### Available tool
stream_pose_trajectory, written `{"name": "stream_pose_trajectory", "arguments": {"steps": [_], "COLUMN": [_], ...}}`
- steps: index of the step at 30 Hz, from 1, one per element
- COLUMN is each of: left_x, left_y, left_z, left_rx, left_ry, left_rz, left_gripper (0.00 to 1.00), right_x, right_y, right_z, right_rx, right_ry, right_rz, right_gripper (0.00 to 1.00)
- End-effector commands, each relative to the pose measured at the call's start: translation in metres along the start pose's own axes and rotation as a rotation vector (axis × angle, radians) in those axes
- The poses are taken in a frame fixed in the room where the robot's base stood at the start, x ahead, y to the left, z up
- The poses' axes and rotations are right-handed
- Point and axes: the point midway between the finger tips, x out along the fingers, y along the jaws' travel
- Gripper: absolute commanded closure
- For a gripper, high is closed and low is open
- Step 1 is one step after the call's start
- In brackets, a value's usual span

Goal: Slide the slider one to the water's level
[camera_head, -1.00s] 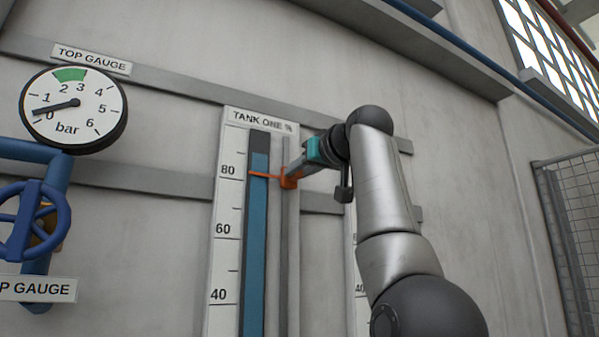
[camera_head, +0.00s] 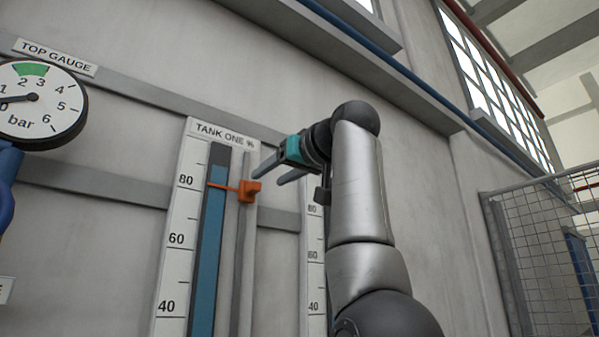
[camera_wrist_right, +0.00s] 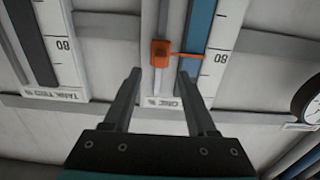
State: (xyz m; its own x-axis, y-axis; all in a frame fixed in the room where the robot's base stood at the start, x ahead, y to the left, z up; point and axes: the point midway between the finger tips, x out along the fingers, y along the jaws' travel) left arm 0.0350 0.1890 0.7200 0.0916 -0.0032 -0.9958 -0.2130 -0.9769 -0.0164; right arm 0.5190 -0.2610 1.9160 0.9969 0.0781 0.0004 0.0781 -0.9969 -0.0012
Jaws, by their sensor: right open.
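The orange slider (camera_head: 249,191) sits on the grey rail (camera_head: 243,260) of the tank one gauge. Its thin pointer reaches left across the blue water column (camera_head: 208,260), near the 80 mark. In the head view the pointer crosses a little below the top of the blue. My right gripper (camera_head: 268,177) is open and empty, just right of the slider. In the right wrist view, which is upside down, the slider (camera_wrist_right: 160,50) shows just beyond the gap between the fingertips (camera_wrist_right: 159,74), apart from them. My left gripper is not in view.
A second tank gauge (camera_head: 313,285) stands right of the first, partly hidden by my right arm. A round pressure gauge (camera_head: 38,110) is at the left. A mesh fence (camera_head: 535,250) stands at the right. A horizontal wall rail (camera_head: 100,185) runs behind the gauges.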

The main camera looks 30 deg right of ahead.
Motion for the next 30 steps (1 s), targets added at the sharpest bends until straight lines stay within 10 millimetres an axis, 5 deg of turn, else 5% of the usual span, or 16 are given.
{"name": "stream_pose_trajectory", "arguments": {"steps": [6, 12, 30], "left_x": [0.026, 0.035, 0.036], "left_y": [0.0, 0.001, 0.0], "left_z": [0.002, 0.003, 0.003], "left_rx": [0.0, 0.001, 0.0], "left_ry": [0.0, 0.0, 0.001], "left_rz": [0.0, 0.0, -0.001], "left_gripper": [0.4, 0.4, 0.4], "right_x": [-0.051, -0.08, -0.099], "right_y": [0.001, 0.001, 0.006], "right_z": [0.002, 0.001, -0.003], "right_rx": [-0.002, 0.0, -0.003], "right_ry": [0.006, 0.004, 0.005], "right_rz": [0.002, 0.002, 0.028], "right_gripper": [0.43, 0.43, 0.43]}}
